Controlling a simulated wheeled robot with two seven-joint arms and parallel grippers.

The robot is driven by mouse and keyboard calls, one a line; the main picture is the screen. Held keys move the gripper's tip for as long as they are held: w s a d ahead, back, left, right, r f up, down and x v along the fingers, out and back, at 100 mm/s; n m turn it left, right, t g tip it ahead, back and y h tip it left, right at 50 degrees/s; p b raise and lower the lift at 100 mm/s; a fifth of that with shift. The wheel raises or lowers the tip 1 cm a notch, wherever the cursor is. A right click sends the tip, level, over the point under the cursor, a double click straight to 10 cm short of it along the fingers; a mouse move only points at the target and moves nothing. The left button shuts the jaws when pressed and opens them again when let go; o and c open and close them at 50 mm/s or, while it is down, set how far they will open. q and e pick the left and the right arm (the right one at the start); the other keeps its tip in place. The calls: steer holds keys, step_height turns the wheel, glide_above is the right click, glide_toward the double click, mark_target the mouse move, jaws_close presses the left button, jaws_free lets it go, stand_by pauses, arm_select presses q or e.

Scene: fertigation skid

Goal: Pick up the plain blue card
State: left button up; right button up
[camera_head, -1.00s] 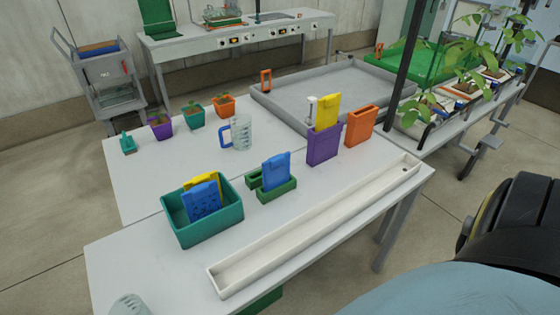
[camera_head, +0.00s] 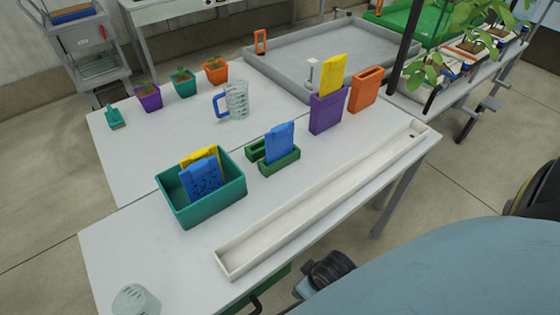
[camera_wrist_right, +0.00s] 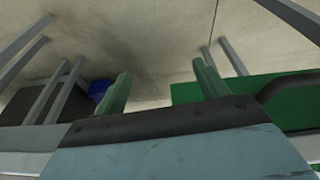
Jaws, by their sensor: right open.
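The plain blue card (camera_head: 280,142) stands upright in a slot of the green two-slot holder (camera_head: 279,162) on the table. A second blue card with dark marks (camera_head: 203,182) leans in the teal bin (camera_head: 207,211) beside a yellow card (camera_head: 199,158). My right gripper shows in the right wrist view (camera_wrist_right: 160,90), its two green fingers apart with nothing between them. The card is not in that view, and the fingers point toward the floor. In the head view I cannot make out the right fingers. My left gripper is not in view.
A long white trough (camera_head: 322,203) lies along the table's near edge. A purple holder (camera_head: 326,113) with a yellow card and an orange holder (camera_head: 365,91) stand behind. A clear jug (camera_head: 237,101) stands farther back. The table left of the bin is clear.

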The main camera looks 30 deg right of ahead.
mark_target(283, 130)
steer(key=w+d+r+t, duration=0.1)
steer(key=w+r, duration=0.1)
steer(key=r, duration=0.5)
steer(key=w+d+r+t, duration=0.1)
steer(key=w+r, duration=0.1)
steer(key=r, duration=0.5)
steer(key=w+d+r+m+t, duration=0.1)
steer(key=w+d+r+t, duration=0.35)
steer(key=w+r, duration=0.3)
steer(key=w+d+r+t, duration=0.4)
steer(key=w+d+r, duration=0.25)
steer(key=w, duration=0.25)
steer(key=shift+y, duration=0.4)
steer(key=b+x, duration=0.2)
steer(key=x, duration=0.4)
steer(key=shift+w+a+f, duration=0.1)
steer(key=shift+w+a, duration=0.1)
steer(key=shift+b+x, duration=0.5)
steer(key=shift+x, duration=2.55)
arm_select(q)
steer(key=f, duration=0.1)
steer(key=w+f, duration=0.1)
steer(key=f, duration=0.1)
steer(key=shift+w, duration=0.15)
arm_select(e)
steer(key=shift+a+f, duration=0.15)
steer(key=shift+f, duration=0.05)
